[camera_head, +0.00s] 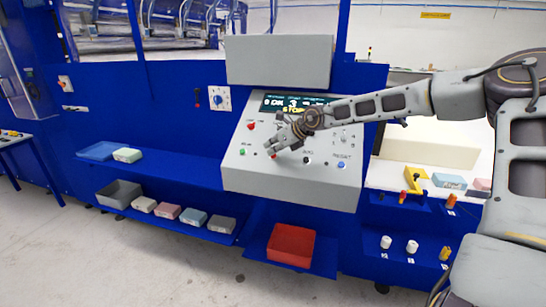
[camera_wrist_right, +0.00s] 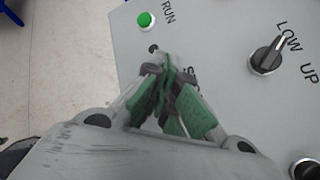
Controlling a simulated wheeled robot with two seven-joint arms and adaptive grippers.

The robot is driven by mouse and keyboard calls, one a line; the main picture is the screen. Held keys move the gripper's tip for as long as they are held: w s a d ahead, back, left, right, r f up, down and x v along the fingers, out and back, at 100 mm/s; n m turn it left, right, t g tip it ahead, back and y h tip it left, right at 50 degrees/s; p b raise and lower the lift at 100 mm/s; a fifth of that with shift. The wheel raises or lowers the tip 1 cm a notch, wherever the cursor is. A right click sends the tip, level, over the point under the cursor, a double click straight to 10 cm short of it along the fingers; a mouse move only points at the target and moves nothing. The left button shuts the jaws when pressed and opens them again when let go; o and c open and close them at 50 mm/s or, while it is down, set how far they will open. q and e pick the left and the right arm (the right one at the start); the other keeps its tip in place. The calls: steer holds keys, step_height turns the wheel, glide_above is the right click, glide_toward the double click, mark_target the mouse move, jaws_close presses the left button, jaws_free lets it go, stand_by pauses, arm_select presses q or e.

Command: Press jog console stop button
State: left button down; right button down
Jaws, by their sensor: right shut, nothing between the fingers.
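The jog console (camera_head: 290,180) is a grey sloped panel on the blue machine. A small red button (camera_head: 273,156) shows low on its face, between the green RUN button (camera_head: 242,152) and a black knob (camera_head: 306,160). My right gripper (camera_head: 274,150) is shut and empty, its fingertips right at the red button; I cannot tell if they touch it. In the right wrist view the closed fingers (camera_wrist_right: 163,62) cover the spot beside a label that starts with S, and the red button is hidden. The RUN button (camera_wrist_right: 146,19) shows beyond them. My left gripper is out of view.
Another red button (camera_head: 251,126) sits higher on the console, below a display (camera_head: 290,103). A LOW/UP selector (camera_wrist_right: 267,55) stands right of my fingers. A blue RESET button (camera_head: 341,164) is at the right. A red bin (camera_head: 292,244) sits below.

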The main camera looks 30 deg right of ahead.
steer(key=shift+w+d+f+b, duration=0.1)
steer(key=shift+d+f+b, duration=0.05)
steer(key=shift+f+b, duration=0.25)
stand_by(0.8)
steer(key=shift+r, duration=0.1)
stand_by(0.4)
steer(key=shift+s+a+r, duration=0.3)
steer(key=shift+a+r, duration=0.05)
steer(key=shift+r, duration=0.35)
steer(key=shift+s+a+r, duration=0.3)
steer(key=shift+a+r, duration=0.05)
steer(key=shift+r, duration=0.35)
steer(key=shift+s+a+r, duration=0.25)
steer(key=shift+a+r, duration=0.05)
steer(key=shift+r, duration=0.45)
steer(key=shift+s+a+r, duration=0.3)
steer(key=shift+a+r, duration=0.05)
steer(key=shift+r, duration=0.35)
